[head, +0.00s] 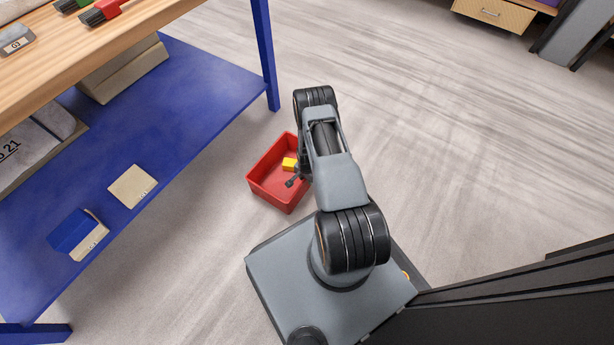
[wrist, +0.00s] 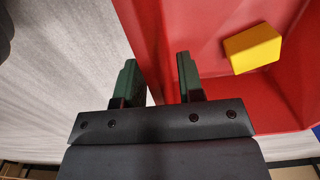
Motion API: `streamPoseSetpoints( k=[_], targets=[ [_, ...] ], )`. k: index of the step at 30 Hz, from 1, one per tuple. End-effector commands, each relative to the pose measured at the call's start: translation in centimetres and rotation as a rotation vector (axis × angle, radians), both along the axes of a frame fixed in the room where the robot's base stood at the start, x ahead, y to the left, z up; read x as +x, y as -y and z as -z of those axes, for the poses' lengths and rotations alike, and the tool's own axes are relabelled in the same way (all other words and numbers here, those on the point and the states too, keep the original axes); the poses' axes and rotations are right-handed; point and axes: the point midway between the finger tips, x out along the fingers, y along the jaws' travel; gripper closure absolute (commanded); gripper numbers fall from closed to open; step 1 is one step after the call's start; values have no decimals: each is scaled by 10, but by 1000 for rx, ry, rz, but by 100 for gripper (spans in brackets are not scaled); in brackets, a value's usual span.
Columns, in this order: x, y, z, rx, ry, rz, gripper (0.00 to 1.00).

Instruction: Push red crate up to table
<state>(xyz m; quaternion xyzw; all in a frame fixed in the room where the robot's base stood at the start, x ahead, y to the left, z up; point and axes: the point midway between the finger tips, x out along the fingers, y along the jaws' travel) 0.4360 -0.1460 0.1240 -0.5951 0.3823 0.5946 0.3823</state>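The red crate (head: 268,198) stands on the floor to the right of the table (head: 120,38), with a strip of bare floor between it and the table's blue shelf. A yellow block (head: 289,164) lies inside the crate; it also shows in the wrist view (wrist: 252,48). In the wrist view, my gripper (wrist: 157,60) is open, its two green-padded fingers apart. One crate wall (wrist: 150,45) runs between the fingers, the left finger over the floor and the right over the crate's inside. I cannot tell whether they touch it. In the head view my arm hides most of the gripper.
The table's blue lower shelf (head: 190,85) holds boxes, including a blue and cream one (head: 78,234) and a small beige one (head: 132,186). A blue leg (head: 266,50) stands at the shelf's far corner. The floor to the right is broadly clear.

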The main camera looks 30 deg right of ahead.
Motion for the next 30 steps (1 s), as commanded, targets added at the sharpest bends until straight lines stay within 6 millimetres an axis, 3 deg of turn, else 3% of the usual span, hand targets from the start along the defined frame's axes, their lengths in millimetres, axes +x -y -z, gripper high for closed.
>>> streamPoseSetpoints(
  k=[14, 25, 30],
  targets=[
    [0, 0, 6, 0, 0, 0, 65],
    [0, 0, 6, 0, 0, 0, 100],
    [0, 0, 6, 0, 0, 0, 100]
  ],
)
